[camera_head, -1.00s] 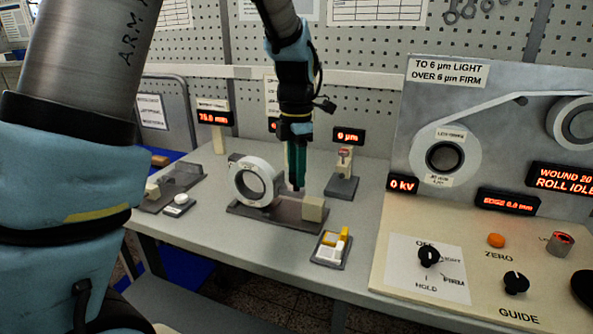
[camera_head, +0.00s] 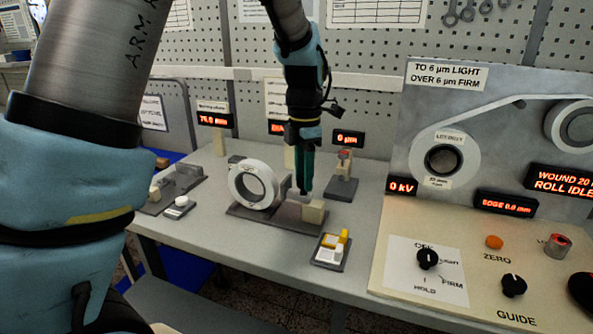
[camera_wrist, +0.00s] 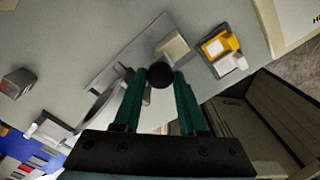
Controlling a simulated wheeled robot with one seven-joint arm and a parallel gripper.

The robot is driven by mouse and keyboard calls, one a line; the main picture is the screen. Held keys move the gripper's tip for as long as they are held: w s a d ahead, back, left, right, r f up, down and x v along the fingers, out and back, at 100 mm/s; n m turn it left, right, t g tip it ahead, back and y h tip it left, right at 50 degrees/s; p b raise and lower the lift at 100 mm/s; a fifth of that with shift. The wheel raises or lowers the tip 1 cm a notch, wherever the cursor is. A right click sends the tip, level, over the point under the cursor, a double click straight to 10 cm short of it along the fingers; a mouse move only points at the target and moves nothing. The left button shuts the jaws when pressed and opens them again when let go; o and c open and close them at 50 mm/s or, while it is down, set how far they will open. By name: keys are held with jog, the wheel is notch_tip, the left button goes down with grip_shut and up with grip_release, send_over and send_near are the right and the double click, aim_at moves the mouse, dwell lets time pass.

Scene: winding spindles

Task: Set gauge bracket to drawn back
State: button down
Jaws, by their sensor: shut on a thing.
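A dark base (camera_head: 240,213) on the bench carries an upright grey-white ring (camera_head: 236,183) and a cream block (camera_head: 313,212) at its right end. Which part is the gauge bracket is not clear to me; this fixture is the one at my gripper. My gripper (camera_head: 305,190) points down between ring and block. In the wrist view its green fingers (camera_wrist: 160,80) are closed around a round black knob (camera_wrist: 160,73), beside the cream block (camera_wrist: 173,47). The fingers hide what is under the knob. The ring shows partly at their left (camera_wrist: 97,111).
A small tray (camera_head: 331,252) with yellow and white pieces sits at the bench's front right. A small stand (camera_head: 342,187) under a 0 µm readout (camera_head: 348,138) is behind. Another grey fixture (camera_head: 177,187) lies left. The control panel (camera_head: 455,255) fills the right.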

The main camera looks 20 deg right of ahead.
jog(key=shift+s+d+r+p, duration=0.15)
jog(key=shift+s+d+p, duration=0.45)
jog(key=shift+s+d, duration=0.75)
jog(key=shift+d, duration=0.15)
jog(key=shift+c, duration=2.3)
grip_release()
notch_tip(320, 180, up, 10)
jog(key=b, duration=0.1)
jog(key=shift+r+b, duration=0.25)
jog(key=shift+b, duration=0.05)
